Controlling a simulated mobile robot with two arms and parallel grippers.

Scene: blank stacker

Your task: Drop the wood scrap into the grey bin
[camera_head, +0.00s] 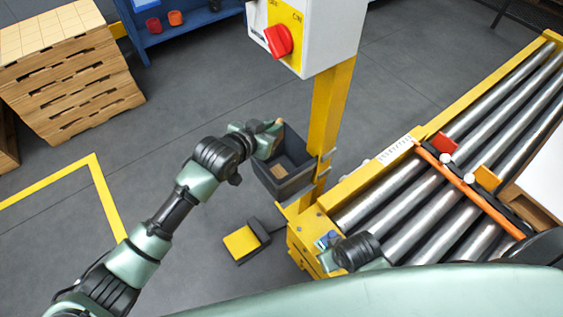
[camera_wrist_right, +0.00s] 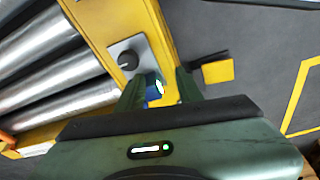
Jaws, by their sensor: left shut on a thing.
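The grey bin (camera_head: 284,187) hangs on the yellow post in the head view, open at the top. My left gripper (camera_head: 275,133) is at its upper left rim, shut on a small tan wood scrap (camera_head: 279,122), whose end shows past the fingers. Most of the scrap is hidden by the gripper. Another tan patch (camera_head: 279,171) shows inside the bin. My right gripper (camera_wrist_right: 160,88) is beside the conveyor's yellow end frame, its fingers apart. A small blue and white thing (camera_wrist_right: 154,87) shows between them, with a gap on one side.
A white control box with a red knob (camera_head: 278,41) is above the bin on the yellow post (camera_head: 332,100). The roller conveyor (camera_head: 400,200) fills the right. A yellow and black pedal (camera_head: 243,241) lies on the floor. Wooden pallets (camera_head: 75,85) stand at the upper left.

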